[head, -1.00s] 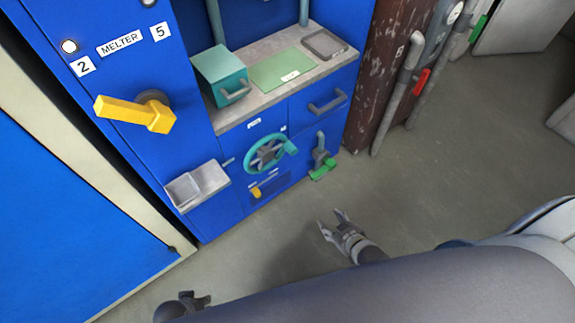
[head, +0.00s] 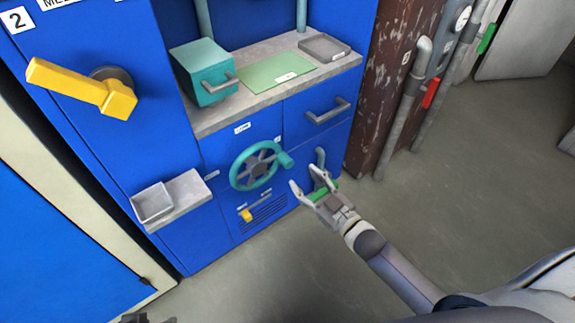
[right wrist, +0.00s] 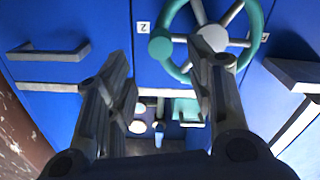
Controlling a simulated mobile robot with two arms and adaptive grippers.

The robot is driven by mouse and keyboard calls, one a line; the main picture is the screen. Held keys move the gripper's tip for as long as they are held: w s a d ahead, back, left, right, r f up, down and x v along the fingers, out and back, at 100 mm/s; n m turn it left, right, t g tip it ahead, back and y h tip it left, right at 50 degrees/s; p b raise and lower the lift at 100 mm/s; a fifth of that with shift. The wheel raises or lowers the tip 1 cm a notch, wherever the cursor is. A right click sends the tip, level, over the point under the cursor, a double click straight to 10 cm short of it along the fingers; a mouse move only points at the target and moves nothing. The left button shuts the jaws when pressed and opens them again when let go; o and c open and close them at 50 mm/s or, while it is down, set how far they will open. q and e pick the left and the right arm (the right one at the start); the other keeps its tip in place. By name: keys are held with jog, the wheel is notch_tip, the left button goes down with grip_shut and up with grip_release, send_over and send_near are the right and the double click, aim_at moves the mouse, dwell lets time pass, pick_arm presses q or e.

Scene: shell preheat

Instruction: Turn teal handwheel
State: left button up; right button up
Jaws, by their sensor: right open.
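The teal handwheel (head: 256,165) is mounted on the blue cabinet front, with grey spokes and a teal knob (head: 285,160) on its right side. In the right wrist view the handwheel (right wrist: 258,22) is at the top, with its knob (right wrist: 160,47) at its left. My right gripper (head: 307,180) is open and empty, a little below and right of the wheel and apart from it in the head view. In the right wrist view its fingers (right wrist: 165,68) spread just below the wheel's rim. My left gripper (head: 140,319) barely shows at the bottom edge; its fingers are unclear.
A green-handled valve (head: 322,188) is partly hidden behind my right gripper. A yellow lever (head: 85,88) sticks out at upper left. A small grey tray (head: 155,203) juts out at left. A teal box (head: 203,72) stands on the counter. Floor at lower right is open.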

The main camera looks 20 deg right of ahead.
aim_at(290, 166)
jog(key=b+x, duration=0.1)
jog(key=x, duration=0.7)
jog(key=shift+w+a+f+b, duration=0.1)
jog(key=shift+w+b, duration=0.2)
jog(key=shift+w, duration=0.05)
grip_shut()
